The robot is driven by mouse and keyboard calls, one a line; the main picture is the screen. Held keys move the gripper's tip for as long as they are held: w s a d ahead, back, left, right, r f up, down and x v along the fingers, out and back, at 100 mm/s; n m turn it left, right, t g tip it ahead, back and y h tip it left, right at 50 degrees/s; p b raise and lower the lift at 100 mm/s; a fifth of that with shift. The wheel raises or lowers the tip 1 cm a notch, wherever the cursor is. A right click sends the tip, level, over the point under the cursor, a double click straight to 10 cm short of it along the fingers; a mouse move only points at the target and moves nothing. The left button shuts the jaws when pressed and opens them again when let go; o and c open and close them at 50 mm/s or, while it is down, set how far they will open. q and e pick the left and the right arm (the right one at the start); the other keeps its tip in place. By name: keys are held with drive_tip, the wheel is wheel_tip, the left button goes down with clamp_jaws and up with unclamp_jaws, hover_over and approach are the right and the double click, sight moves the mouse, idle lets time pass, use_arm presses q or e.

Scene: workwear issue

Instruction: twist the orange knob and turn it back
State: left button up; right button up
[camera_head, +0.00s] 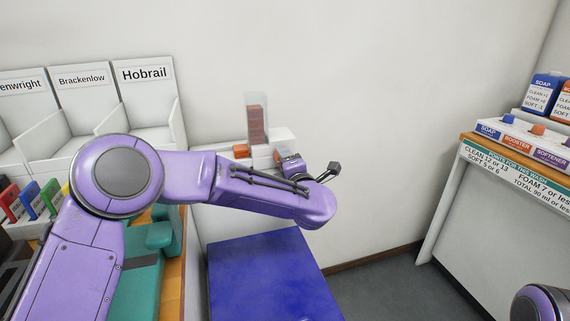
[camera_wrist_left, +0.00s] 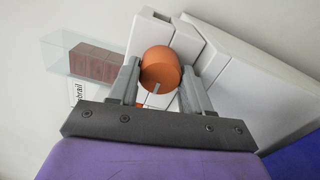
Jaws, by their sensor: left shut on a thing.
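The orange knob (camera_wrist_left: 160,66) is round, with a pale mark on its near edge. It sits on a white dispenser unit, seen in the left wrist view (camera_wrist_left: 188,42). My left gripper (camera_wrist_left: 159,78) has one finger on each side of the knob and is shut on it. In the head view my purple left forearm hides most of this grip, and the white unit (camera_head: 212,160) shows behind it against the wall. My right gripper is out of view.
A clear container with brown-red blocks (camera_head: 257,118) stands on the white unit. A blue panel (camera_head: 265,285) lies below. White labelled bins (camera_head: 150,95) stand left. A detergent shelf (camera_head: 510,170) stands right. Open floor (camera_head: 385,280) lies between.

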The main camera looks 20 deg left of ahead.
use_arm(q)
drive_tip(key=o, duration=1.1)
drive_tip(key=shift+c, duration=0.2)
drive_tip(key=shift+f, duration=0.1)
